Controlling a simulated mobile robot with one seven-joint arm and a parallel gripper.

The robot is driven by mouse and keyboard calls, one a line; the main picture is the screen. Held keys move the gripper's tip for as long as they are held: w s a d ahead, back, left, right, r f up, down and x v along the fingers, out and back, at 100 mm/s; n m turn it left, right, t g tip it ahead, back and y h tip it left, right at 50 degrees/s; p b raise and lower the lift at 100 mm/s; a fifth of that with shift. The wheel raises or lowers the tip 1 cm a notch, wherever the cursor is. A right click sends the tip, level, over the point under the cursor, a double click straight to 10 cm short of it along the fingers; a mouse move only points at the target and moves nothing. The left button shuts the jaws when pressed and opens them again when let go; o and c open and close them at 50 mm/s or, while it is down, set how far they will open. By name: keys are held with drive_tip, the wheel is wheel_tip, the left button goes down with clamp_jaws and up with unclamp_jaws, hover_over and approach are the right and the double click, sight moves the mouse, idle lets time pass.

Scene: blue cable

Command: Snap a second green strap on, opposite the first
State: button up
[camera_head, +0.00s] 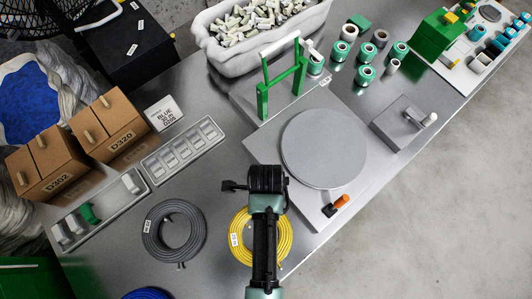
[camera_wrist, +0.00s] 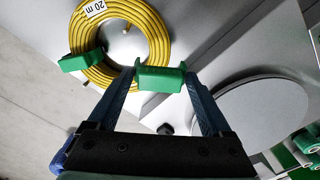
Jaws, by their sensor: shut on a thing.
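A coil of yellow cable (camera_head: 286,238) lies on the metal table, partly hidden under my arm in the head view. In the wrist view the yellow coil (camera_wrist: 159,42) carries a white "20 m" tag. One green strap (camera_wrist: 80,61) sits on the coil's lower left side in that view. My gripper (camera_wrist: 162,73) is shut on a second green strap (camera_wrist: 160,80), held between the fingertips by the coil's lower right edge. I cannot tell whether this strap touches the cable. In the head view my gripper (camera_head: 266,180) hides both straps.
A grey coil (camera_head: 174,231) lies left of the yellow one, and a blue coil (camera_head: 148,293) at the bottom edge. A tray (camera_head: 138,183) at left holds another green strap (camera_head: 88,213). A round grey turntable (camera_head: 323,148) with an orange-handled tool (camera_head: 340,201) stands at right.

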drive_tip(key=shift+f+b, duration=1.95)
drive_tip(key=shift+b, duration=0.25)
drive_tip(key=shift+r+p, duration=0.1)
drive_tip(key=shift+p, duration=0.2)
drive_tip(key=shift+f, duration=0.2)
drive_tip(key=shift+f, duration=0.2)
drive_tip(key=shift+f+b, duration=0.3)
drive_tip(key=shift+f, duration=0.4)
drive_tip(key=shift+f, duration=0.25)
drive_tip(key=shift+f, duration=0.35)
